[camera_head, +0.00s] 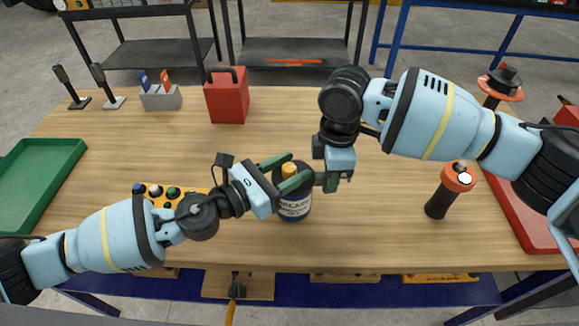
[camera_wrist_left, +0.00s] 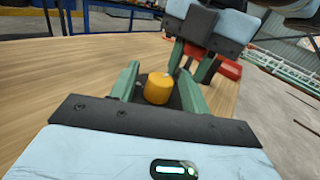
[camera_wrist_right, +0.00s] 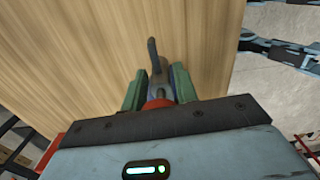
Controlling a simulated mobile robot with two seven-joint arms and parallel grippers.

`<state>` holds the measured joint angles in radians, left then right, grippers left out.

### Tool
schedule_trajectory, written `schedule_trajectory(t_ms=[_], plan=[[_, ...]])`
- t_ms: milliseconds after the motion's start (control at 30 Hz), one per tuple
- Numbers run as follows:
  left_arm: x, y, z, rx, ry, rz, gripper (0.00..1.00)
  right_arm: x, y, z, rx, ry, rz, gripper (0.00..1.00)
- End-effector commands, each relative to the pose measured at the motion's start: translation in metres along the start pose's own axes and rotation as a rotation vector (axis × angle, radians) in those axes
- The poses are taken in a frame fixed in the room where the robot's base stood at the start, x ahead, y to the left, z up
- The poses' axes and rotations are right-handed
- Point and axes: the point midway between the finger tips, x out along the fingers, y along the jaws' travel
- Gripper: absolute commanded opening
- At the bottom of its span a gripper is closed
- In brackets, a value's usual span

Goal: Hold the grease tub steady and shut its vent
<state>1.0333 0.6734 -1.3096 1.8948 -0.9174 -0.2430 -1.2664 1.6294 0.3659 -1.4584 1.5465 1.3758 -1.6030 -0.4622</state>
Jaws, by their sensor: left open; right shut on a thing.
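The dark blue grease tub (camera_head: 294,206) stands upright on the table, its label facing me. Its yellow cap (camera_head: 289,169) also shows in the left wrist view (camera_wrist_left: 157,89). My left gripper (camera_head: 285,174) is open, one finger on each side of the cap. My right gripper (camera_head: 326,181) is close at the tub's right side, pointing down. In the right wrist view it is shut on a small red and grey piece (camera_wrist_right: 157,104) with a dark curved end. I cannot tell whether this piece belongs to the tub.
A dark cylinder with an orange top (camera_head: 460,178) stands to the right, near a red tray (camera_head: 505,205). A yellow plate with several coloured knobs (camera_head: 180,192) lies beside my left arm. A red can (camera_head: 227,97) stands behind. The middle back of the table is clear.

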Motion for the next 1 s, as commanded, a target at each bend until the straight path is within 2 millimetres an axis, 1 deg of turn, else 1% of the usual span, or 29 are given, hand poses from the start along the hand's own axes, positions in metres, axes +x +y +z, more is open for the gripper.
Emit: schedule_trajectory(t_ms=[300,367,600,633,667,867,1000], plan=[[0.0027,0.0003,0.0004,0.001,0.0,0.001,0.47,-0.0003,0.0002,-0.0001,0.0,0.001,0.001,0.0],[0.0027,0.0003,0.0004,0.001,0.0,0.001,0.4,-0.0003,0.0002,-0.0001,0.0,0.001,0.001,0.0],[0.0025,0.0002,0.0004,0.001,0.0,0.0,0.09,-0.0004,0.0002,-0.0001,0.001,0.001,0.001,0.0],[0.0025,0.0002,0.0004,0.001,0.0,0.0,0.05,-0.0004,0.0002,-0.0001,0.001,0.001,0.001,0.0],[0.0025,0.0002,0.0004,0.001,0.0,0.0,0.03,-0.0004,0.0002,-0.0001,0.001,0.001,0.001,0.0],[0.0028,-0.0001,0.0011,-0.001,-0.004,0.013,0.03,-0.0004,0.0003,0.0,0.001,0.001,0.001,0.0],[0.0034,-0.0009,0.0022,-0.002,-0.01,0.052,0.03,-0.0004,0.0003,0.0,0.001,0.001,0.001,0.0]])
